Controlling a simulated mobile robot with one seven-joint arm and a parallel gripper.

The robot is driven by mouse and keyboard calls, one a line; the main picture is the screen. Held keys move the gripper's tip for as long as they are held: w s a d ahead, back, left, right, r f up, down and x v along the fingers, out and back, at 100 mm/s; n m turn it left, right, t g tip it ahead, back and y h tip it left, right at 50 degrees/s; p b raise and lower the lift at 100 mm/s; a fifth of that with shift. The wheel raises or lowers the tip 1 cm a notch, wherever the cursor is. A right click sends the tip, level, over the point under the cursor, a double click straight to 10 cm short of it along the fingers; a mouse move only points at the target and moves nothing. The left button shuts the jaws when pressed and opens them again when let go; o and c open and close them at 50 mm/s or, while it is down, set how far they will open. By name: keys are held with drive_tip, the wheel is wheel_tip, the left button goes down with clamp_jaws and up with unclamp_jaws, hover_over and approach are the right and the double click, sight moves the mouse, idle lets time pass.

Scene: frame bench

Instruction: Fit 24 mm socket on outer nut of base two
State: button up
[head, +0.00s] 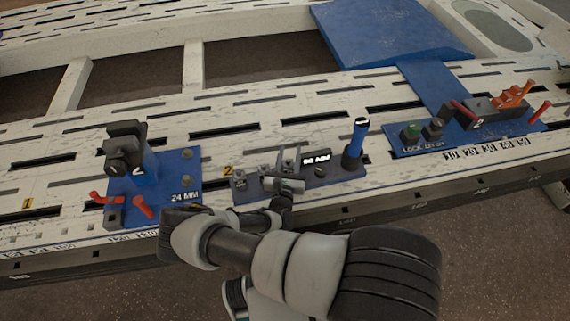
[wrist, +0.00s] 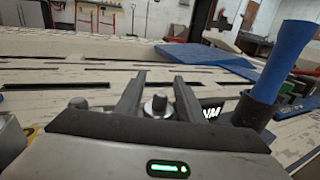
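My gripper (head: 281,170) is over the front part of a grey base plate (head: 315,181) beside a yellow 2 marked on the bench. Its fingers (wrist: 157,92) stand apart in the wrist view. A small silver nut or stud (wrist: 158,104) shows between them, with gaps on both sides. Several small metal fittings (head: 288,164) stand on this plate, partly hidden by my gripper. A blue-handled tool (head: 357,137) stands upright in a dark holder at the plate's right end; it also shows in the wrist view (wrist: 284,58). I cannot tell which fitting is the outer nut.
A blue plate (head: 181,172) marked 24 MM stands at left, with a block and red handles. Another blue plate (head: 405,147) at right carries a green button and orange clamps. A blue sheet (head: 390,35) lies behind. Slotted white bench deck (head: 225,105) is clear behind the plate.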

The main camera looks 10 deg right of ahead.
drive_tip(key=shift+w+d, duration=0.15)
drive_tip(key=shift+w, duration=0.2)
clamp_jaws()
